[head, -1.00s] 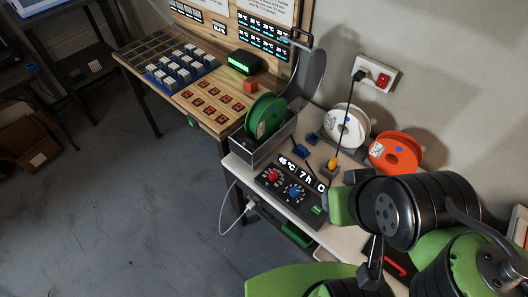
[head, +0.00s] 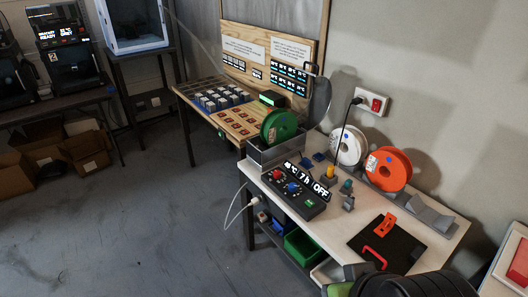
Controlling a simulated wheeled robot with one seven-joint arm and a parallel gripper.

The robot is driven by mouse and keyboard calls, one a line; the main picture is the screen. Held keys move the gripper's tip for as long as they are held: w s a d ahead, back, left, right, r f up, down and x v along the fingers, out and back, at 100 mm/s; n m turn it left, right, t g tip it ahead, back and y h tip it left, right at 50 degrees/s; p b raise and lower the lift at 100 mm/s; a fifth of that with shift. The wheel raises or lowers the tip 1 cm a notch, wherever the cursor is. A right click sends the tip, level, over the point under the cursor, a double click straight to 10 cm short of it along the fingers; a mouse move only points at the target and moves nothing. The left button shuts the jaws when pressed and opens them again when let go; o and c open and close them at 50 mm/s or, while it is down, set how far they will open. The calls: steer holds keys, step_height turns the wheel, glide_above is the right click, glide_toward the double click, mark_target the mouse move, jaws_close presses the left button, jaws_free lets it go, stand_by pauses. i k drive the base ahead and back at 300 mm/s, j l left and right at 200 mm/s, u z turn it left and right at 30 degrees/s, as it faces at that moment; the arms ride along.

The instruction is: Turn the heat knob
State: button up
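The control box (head: 310,211) is a dark slanted panel on the light bench. Its display (head: 307,180) reads about 45 °C, 7 h and OFF; the first figure is small and hard to read. A red knob (head: 275,173) sits on the left under the temperature reading, apparently the heat knob. A blue knob (head: 292,188) sits to its right under the hours, and a green button (head: 309,203) is further right. Nothing touches the knobs. My gripper is not visible; only part of my arm shows at the bottom right edge, well away from the box.
A grey open-topped box with a green spool (head: 279,127) stands behind the control box. White (head: 348,146) and orange (head: 388,169) spools stand by the wall.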

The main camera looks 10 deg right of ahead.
mark_target(277, 174)
steer(key=i+u, duration=0.35)
steer(key=i, duration=0.15)
steer(key=i+u, duration=0.3)
steer(key=i, duration=0.2)
steer(key=i+l+u, duration=0.15)
steer(key=i+u, duration=0.2)
steer(key=i+l+u, duration=0.35)
steer(key=i, duration=0.2)
